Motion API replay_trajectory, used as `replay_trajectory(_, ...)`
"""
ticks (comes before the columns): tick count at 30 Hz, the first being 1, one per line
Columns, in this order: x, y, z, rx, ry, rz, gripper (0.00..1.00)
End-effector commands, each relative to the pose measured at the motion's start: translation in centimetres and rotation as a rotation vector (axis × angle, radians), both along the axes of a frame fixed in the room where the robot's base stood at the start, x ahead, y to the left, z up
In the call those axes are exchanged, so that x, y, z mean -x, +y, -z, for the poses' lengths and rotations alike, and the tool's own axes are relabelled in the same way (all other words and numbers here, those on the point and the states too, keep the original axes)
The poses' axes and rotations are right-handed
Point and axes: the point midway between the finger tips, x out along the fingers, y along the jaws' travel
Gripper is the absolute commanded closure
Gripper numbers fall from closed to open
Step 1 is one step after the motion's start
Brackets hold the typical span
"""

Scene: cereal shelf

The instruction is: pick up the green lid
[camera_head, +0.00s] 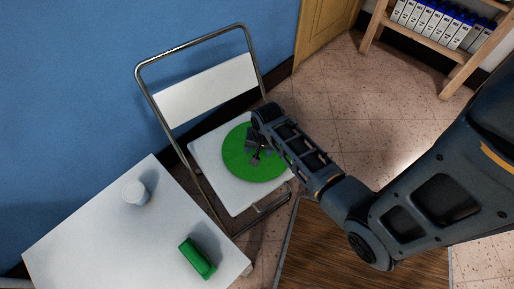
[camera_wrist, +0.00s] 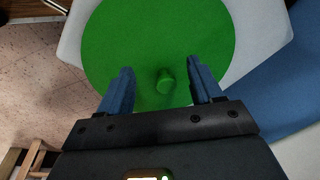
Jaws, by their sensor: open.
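The green lid (camera_head: 238,162) is a flat round disc lying on the white seat of a folding chair. In the wrist view the lid (camera_wrist: 130,45) fills the middle, with a small round green knob (camera_wrist: 165,82) on it. My gripper (camera_head: 256,158) is over the lid in the head view, hiding part of it. In the wrist view my gripper (camera_wrist: 160,80) is open, with one blue finger on each side of the knob. The fingers appear apart from the knob. I cannot tell how far the fingertips are above the lid.
The folding chair's seat (camera_head: 207,150) and backrest (camera_head: 207,90) are white, with a metal frame against the blue wall. A white table (camera_head: 90,225) at lower left holds a white cup (camera_head: 135,193) and a green block-like object (camera_head: 197,258). A wooden shelf (camera_head: 430,42) with binders stands upper right.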

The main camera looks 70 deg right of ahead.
Motion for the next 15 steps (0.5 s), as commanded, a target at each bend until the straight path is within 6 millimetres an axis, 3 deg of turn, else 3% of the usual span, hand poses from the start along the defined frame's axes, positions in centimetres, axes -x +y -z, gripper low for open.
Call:
replay_trajectory(1,-0.9,-1.8,-0.4,-0.041,0.023,0.062,0.35)
replay_trajectory(6,-1.8,-5.0,-1.6,-0.163,0.102,0.209,0.35)
replay_trajectory(11,-2.2,-6.3,-2.4,-0.22,0.139,0.273,0.35)
replay_trajectory(15,-2.2,-6.4,-1.5,-0.233,0.149,0.284,0.35)
